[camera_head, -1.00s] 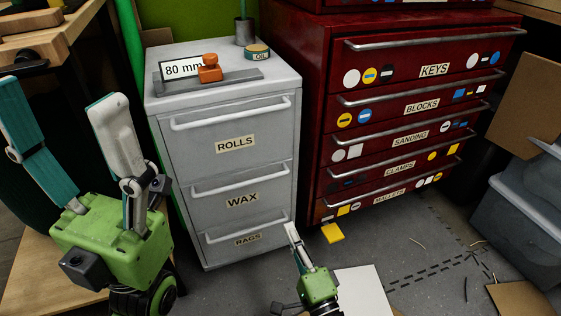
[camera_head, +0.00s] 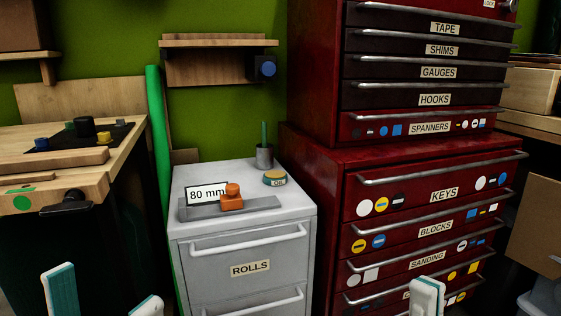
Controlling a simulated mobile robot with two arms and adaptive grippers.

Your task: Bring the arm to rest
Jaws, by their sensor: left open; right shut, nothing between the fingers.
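My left gripper (camera_head: 103,298) shows at the bottom left edge. Its two teal-and-white fingers stand well apart with nothing between them, so it is open. My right gripper (camera_head: 427,297) shows at the bottom edge, in front of the lower drawers of the red cabinet. Only its white fingertips show, close together and holding nothing. The palms and arm links of both are below the picture.
A grey cabinet (camera_head: 250,292) bears an orange stamp-like block (camera_head: 231,198), an "80 mm" card (camera_head: 207,193), an OIL tin (camera_head: 275,178) and a cup (camera_head: 264,156). A red drawer cabinet (camera_head: 326,190) stands right of it. A wooden bench (camera_head: 97,176) is at left.

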